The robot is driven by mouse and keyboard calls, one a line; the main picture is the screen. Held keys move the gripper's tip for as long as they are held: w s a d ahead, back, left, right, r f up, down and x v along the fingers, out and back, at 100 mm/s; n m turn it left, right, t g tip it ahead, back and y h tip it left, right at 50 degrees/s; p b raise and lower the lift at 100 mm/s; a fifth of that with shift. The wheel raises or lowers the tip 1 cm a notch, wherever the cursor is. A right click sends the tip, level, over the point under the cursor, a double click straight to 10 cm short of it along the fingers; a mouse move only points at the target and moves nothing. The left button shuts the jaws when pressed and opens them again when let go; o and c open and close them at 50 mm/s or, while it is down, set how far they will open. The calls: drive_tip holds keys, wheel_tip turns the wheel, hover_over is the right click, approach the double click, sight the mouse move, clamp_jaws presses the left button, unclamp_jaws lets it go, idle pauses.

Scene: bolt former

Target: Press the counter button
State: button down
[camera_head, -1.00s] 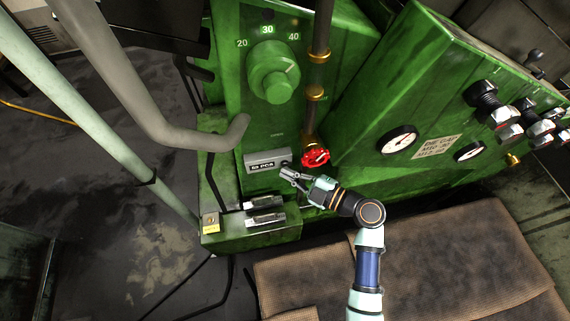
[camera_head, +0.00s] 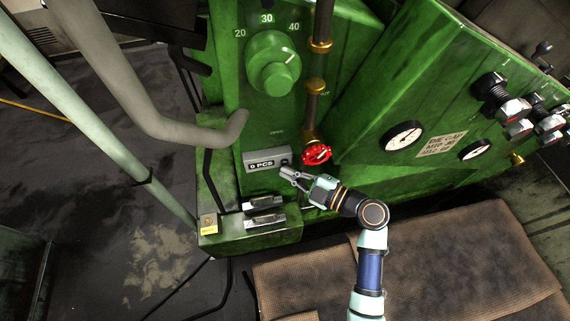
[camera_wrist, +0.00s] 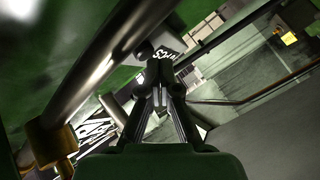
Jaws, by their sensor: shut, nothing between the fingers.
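The counter (camera_head: 262,161) is a small grey box on the green machine's front, and its display reads "0 PCS". Its dark round button (camera_head: 285,161) sits at the box's right end. My gripper (camera_head: 285,171) is shut and empty, with its fingertips at or very near the button. In the wrist view my gripper (camera_wrist: 158,68) shows its fingertips together against the counter box (camera_wrist: 168,42). The fingers hide the button there, so contact cannot be told for sure.
A large green dial (camera_head: 273,62) is above the counter. Two small block-like fittings (camera_head: 264,202) lie below it. A thick grey bent tube (camera_head: 150,110) reaches in from the left.

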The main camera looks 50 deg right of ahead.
drive_tip(key=s+a, duration=0.1)
drive_tip(key=s, duration=0.1)
drive_tip(key=s+a+b, duration=0.1)
drive_tip(key=s+a, duration=0.1)
drive_tip(key=s, duration=0.1)
drive_tip(key=shift+a, duration=0.2)
idle(0.9)
drive_tip(key=w+a+r+m+g, duration=0.1)
drive_tip(key=w+a+m+g, duration=0.35)
drive_tip(key=a, duration=0.95)
drive_tip(key=a+r+m+h, duration=0.3)
drive_tip(key=a+r+m, duration=0.45)
drive_tip(key=a, duration=0.35)
wheel_tip(320, 180, up, 32)
drive_tip(key=p, duration=3.1)
drive_tip(key=shift+w+d, duration=0.4)
drive_tip(key=shift+d, duration=0.05)
